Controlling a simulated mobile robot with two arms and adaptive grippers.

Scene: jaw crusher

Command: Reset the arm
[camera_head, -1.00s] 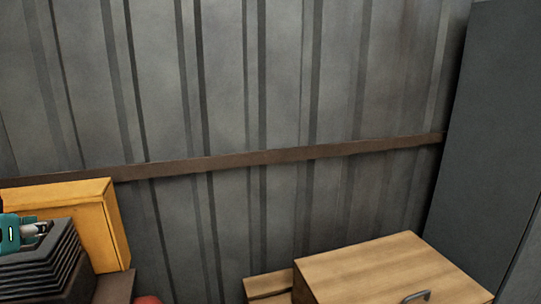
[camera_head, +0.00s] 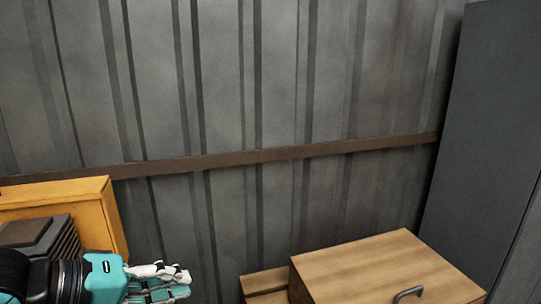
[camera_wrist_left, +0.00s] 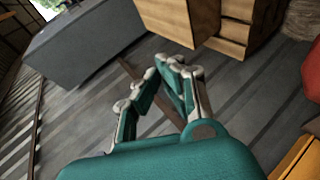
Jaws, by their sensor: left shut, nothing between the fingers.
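My left gripper (camera_head: 180,280) is at the lower left of the head view, its arm coming in from the left edge. It is teal with pale metal finger links and points right. In the left wrist view my left gripper (camera_wrist_left: 168,62) has its fingertips together with nothing between them. It hangs free in front of the ribbed wall (camera_head: 230,235), apart from the furniture. My right gripper is in neither view.
A yellow-orange box (camera_head: 90,205) and a dark ribbed stack (camera_head: 60,235) stand behind my left arm. A wooden cabinet (camera_head: 375,262) with a metal handle is at the lower right. A tall grey cabinet (camera_head: 480,130) stands at the right edge.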

